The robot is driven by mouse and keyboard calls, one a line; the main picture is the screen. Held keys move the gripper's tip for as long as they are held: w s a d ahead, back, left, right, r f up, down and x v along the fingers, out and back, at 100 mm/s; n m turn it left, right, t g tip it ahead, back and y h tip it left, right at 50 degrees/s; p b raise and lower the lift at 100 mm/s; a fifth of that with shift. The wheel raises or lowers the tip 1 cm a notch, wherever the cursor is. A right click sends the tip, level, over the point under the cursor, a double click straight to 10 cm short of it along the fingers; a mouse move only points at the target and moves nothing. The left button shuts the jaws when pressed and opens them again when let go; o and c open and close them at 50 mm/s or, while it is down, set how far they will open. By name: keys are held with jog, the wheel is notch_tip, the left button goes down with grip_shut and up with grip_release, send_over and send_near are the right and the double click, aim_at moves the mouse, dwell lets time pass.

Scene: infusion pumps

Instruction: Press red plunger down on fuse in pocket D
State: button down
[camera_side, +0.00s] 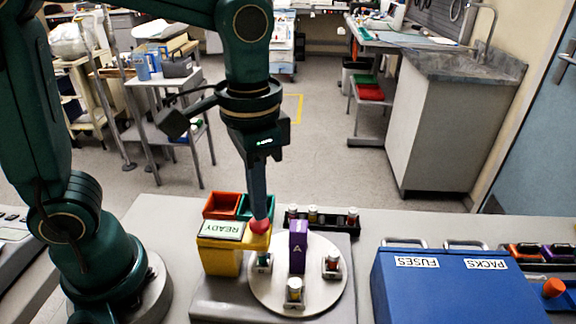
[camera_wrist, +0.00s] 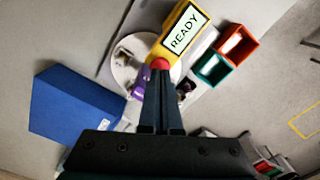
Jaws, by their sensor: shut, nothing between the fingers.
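The red plunger (camera_side: 261,226) is a round knob on the arm of the yellow station (camera_side: 222,262), whose display reads READY. My gripper (camera_side: 259,214) is shut and empty, pointing down with its fingertips at the top of the plunger; touching or just above, I cannot tell. The wrist view shows the red plunger (camera_wrist: 160,64) right at the tips of my gripper (camera_wrist: 161,74). Below the plunger, a small pocket (camera_side: 264,263) sits on the round grey turntable (camera_side: 322,303). Its letter is too small to read, and its fuse is mostly hidden.
A purple block (camera_side: 298,246) marked A stands mid-turntable, close right of my gripper. Two more pockets (camera_side: 294,291) (camera_side: 332,265) hold capped fuses. Behind are red (camera_side: 222,205) and green bins and a black rack (camera_side: 338,221) of fuses. A blue box (camera_side: 450,290) stands right.

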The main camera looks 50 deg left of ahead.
jog(key=shift+f, duration=1.05)
jog(key=shift+r, duration=3.55)
